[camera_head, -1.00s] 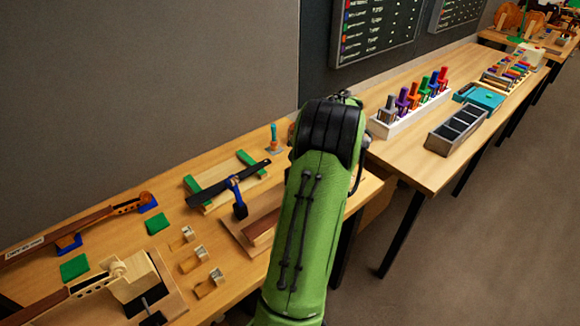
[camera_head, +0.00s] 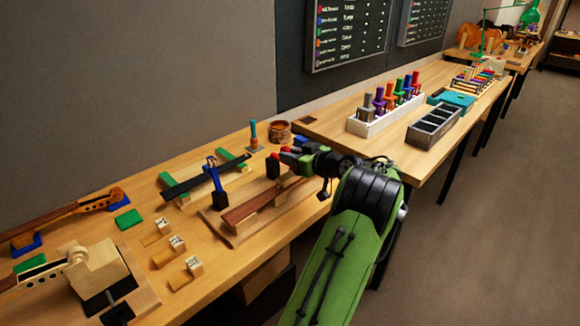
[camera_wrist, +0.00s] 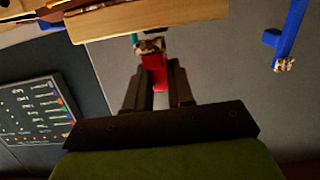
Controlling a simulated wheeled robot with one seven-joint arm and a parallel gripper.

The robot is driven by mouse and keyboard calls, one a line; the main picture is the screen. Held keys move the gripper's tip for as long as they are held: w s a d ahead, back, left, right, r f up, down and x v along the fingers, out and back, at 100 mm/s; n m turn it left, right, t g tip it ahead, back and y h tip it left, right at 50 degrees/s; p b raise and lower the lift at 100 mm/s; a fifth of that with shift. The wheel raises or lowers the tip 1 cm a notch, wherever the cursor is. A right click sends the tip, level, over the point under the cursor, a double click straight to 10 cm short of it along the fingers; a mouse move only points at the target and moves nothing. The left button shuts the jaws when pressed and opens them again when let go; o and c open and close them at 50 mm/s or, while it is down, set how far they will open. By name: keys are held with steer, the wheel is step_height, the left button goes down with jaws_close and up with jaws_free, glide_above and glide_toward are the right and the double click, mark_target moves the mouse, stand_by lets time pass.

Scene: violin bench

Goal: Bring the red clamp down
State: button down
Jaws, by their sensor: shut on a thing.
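My gripper (camera_head: 288,155) is shut on the red clamp (camera_head: 273,157) and holds it above the right part of the long wooden bench. A dark block shows just under the clamp's red part. In the wrist view, the red clamp (camera_wrist: 154,70) sits between my two dark fingers (camera_wrist: 157,88). A reddish-brown wooden strip (camera_head: 250,208) lies on light blocks on a wooden board, below and left of my gripper. A gap shows between the clamp and the strip, but its height is hard to tell. My gripper hides part of the clamp.
A blue clamp (camera_head: 215,175) stands over a black bar (camera_head: 190,184) left of my gripper. A teal-handled tool (camera_head: 253,133) and a brown pot (camera_head: 279,131) stand behind. A white rack (camera_head: 366,126) of coloured pieces and a grey divided tray (camera_head: 433,128) stand on the right table.

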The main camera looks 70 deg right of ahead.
steer(key=shift+s+f+t+b, duration=0.1)
steer(key=shift+f+t+b, duration=0.25)
steer(key=shift+b, duration=0.35)
steer(key=c, duration=1)
jaws_free()
steer(key=shift+o, duration=0.2)
steer(key=p+v, duration=0.2)
steer(key=v, duration=1.3)
steer(key=shift+s+a, duration=0.25)
steer(key=shift+a, duration=0.1)
